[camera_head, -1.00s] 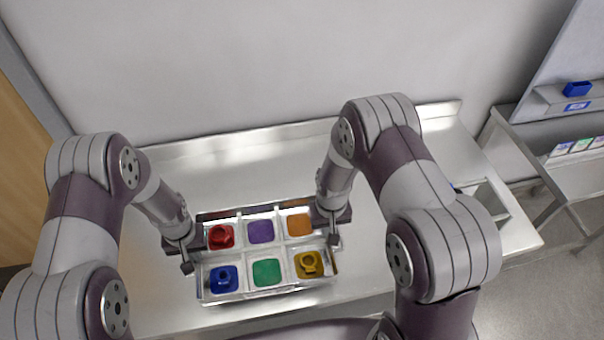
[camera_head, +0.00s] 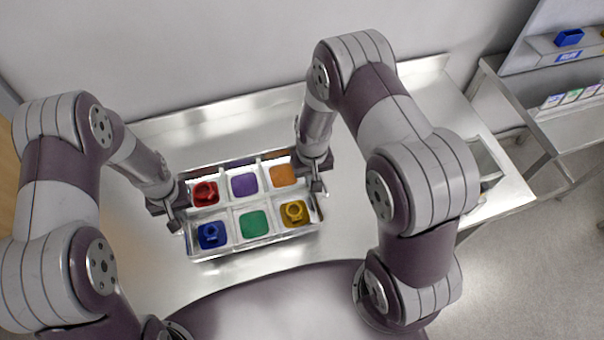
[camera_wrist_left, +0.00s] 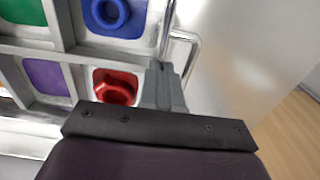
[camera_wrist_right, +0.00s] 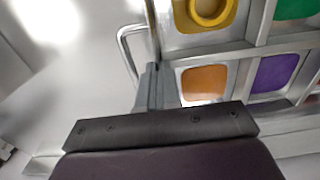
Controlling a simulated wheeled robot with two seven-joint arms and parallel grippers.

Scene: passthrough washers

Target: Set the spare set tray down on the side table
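The spare set tray (camera_head: 258,244) is a metal tray with several compartments in two rows. The back row is red, purple and orange; the front row is blue, green and yellow. A red piece (camera_head: 205,192), a blue piece (camera_head: 211,233) and a yellow piece (camera_head: 294,212) sit in their matching colours. My left gripper (camera_head: 174,218) is shut on the handle (camera_wrist_left: 190,48) at the left end. My right gripper (camera_head: 317,187) is shut on the handle (camera_wrist_right: 127,45) at the right end. The tray looks level over a metal bench (camera_head: 345,230); I cannot tell whether it touches.
A grey open box (camera_head: 485,160) is at the bench's right end. A wall runs behind the bench.

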